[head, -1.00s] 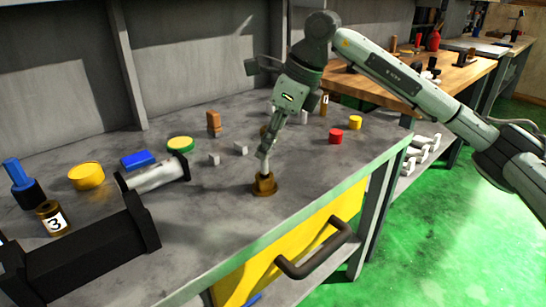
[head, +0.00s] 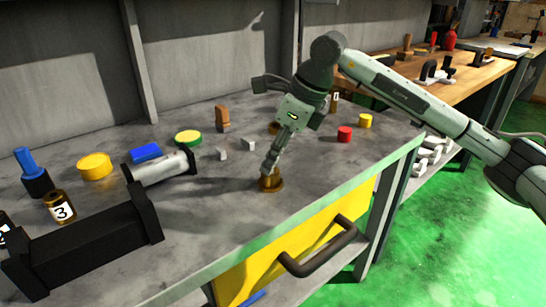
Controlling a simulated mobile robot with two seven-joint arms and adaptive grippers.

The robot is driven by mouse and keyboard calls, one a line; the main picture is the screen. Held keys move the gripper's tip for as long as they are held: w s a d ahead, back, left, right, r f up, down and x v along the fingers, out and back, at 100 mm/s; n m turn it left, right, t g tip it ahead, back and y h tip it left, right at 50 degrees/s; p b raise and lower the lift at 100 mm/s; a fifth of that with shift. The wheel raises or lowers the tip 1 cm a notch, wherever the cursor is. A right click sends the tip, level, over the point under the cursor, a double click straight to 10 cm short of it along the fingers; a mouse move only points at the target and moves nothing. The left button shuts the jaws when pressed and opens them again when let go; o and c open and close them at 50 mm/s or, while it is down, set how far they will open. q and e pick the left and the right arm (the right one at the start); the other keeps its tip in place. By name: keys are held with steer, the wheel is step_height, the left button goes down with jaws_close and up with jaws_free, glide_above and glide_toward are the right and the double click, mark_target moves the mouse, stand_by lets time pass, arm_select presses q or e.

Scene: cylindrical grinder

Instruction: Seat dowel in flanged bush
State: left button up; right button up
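The flanged bush (head: 271,183) is a brass-coloured ring with a wider base, standing upright on the grey bench top. My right gripper (head: 268,170) points down at the bush, with its narrow fingers close together right at the bush's mouth. The pale dowel showed below these fingertips a second ago. It is now hidden by the fingers and the bush, so its depth in the bush cannot be seen. My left gripper is not in view.
Small grey blocks (head: 249,144), a silver flanged cylinder (head: 163,168) and a black flanged bar (head: 85,245) lie to the left. A red cylinder (head: 344,134) and a yellow one (head: 365,120) stand to the right. The bench before the bush is clear.

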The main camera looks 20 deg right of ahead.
steer(key=shift+o, duration=0.6)
steer(key=shift+r, duration=0.1)
steer(key=shift+d+r, duration=0.1)
steer(key=shift+r, duration=0.2)
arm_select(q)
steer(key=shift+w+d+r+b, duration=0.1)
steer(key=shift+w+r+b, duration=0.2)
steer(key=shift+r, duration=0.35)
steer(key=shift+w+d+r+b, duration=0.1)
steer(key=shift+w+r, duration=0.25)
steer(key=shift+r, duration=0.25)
arm_select(e)
steer(key=v, duration=1.1)
steer(key=shift+s+r, duration=0.2)
steer(key=shift+r, duration=0.05)
